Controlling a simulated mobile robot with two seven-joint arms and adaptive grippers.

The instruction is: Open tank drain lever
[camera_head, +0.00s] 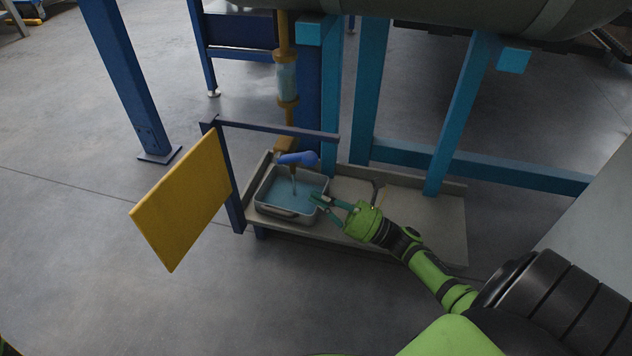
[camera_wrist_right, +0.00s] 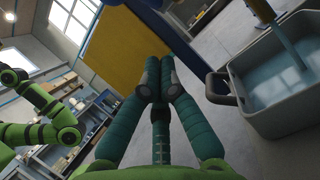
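The drain lever (camera_head: 298,158) is a blue handle on the brass-coloured valve at the foot of the drain pipe (camera_head: 287,110). Water runs from the spout below it into a grey metal pan (camera_head: 287,211). My right gripper (camera_head: 317,197) is at the pan's right side, below and to the right of the lever, apart from it. In the right wrist view its green fingers (camera_wrist_right: 157,78) meet at the tips with nothing seen between them. The stream (camera_wrist_right: 286,48) and pan (camera_wrist_right: 235,105) are to their right. My left gripper is not seen; part of the left arm shows there.
A yellow panel (camera_head: 183,200) hangs on a dark blue frame (camera_head: 275,129) left of the pan. Light-blue posts (camera_head: 460,115) support the tank (camera_head: 470,12) above. The shelf (camera_head: 425,215) right of the pan is mostly clear. Open floor lies in front.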

